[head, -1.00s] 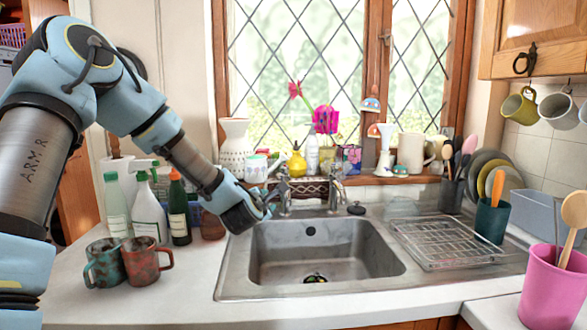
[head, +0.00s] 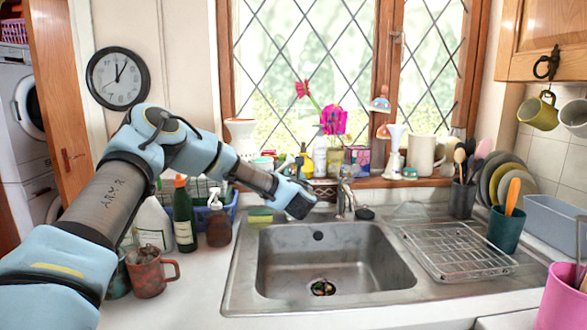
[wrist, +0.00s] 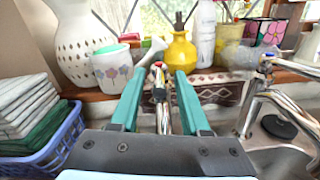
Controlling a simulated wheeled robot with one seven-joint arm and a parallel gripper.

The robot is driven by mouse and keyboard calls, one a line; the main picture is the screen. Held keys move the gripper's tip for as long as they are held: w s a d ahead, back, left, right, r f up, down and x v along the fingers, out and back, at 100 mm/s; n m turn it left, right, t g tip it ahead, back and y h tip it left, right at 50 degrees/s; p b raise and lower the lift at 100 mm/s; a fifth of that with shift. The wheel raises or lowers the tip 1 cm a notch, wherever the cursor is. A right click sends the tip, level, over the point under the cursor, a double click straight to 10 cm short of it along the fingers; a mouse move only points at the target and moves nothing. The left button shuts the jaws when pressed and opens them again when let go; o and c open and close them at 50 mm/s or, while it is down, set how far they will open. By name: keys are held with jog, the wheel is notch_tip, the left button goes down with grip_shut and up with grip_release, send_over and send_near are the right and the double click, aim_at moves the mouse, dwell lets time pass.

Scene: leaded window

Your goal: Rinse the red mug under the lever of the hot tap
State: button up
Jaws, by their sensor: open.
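The red mug (head: 148,274) stands upright on the worktop left of the sink, its handle to the right, with a teal mug (head: 117,281) partly hidden behind it and my arm. My gripper (wrist: 158,84) is open and empty at the back of the sink. In the wrist view, its two teal fingers stand on either side of the hot tap (wrist: 158,92), which has a red mark on top; contact cannot be told. The other tap (wrist: 258,92) is to the right, and also shows in the head view (head: 345,188). No water stream is visible.
Bottles (head: 184,217) and a blue basket (wrist: 50,150) stand to the left. The sill behind the taps holds a white vase (wrist: 78,45) and a yellow bottle (wrist: 181,50).

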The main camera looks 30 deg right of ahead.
jog(key=shift+x, duration=0.95)
grip_shut()
dwell(0.8)
